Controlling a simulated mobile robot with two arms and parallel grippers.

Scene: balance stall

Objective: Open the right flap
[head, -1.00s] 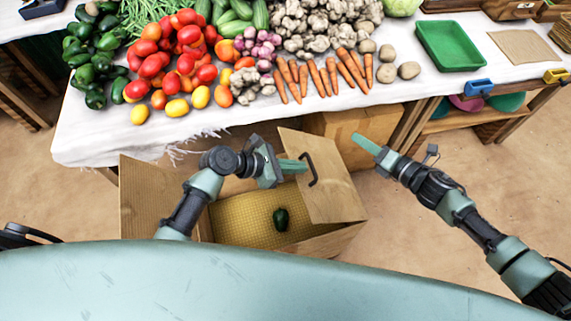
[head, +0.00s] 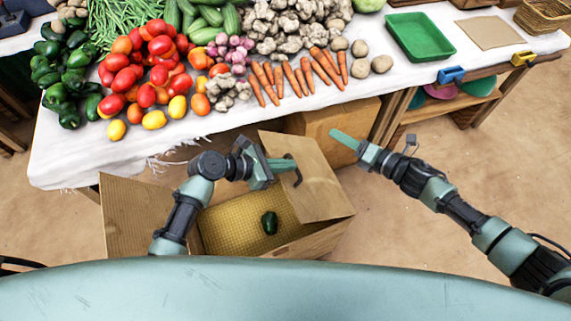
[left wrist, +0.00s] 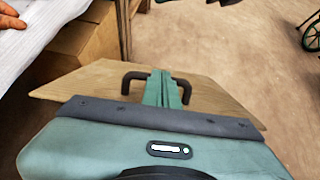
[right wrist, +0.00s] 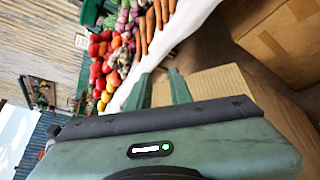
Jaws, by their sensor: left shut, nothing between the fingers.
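The wooden box (head: 318,243) stands open on the floor in front of the stall. Its right flap (head: 325,190) is raised at a slant on the box's right side and carries a black handle (head: 297,178). My left gripper (head: 290,165) is shut, with its fingertips at the handle. In the left wrist view the closed fingers (left wrist: 164,85) cross the middle of the handle (left wrist: 130,80) and hide part of it; whether they touch cannot be told. My right gripper (head: 340,137) is in the air right of the flap; its fingers are apart and empty in the right wrist view (right wrist: 160,80).
The left flap (head: 135,215) stands out to the left. A dark green pepper (head: 269,223) lies inside the box. A cardboard box (head: 330,125) is behind the right flap, under the table (head: 70,160) with vegetables. The floor to the right is fairly clear.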

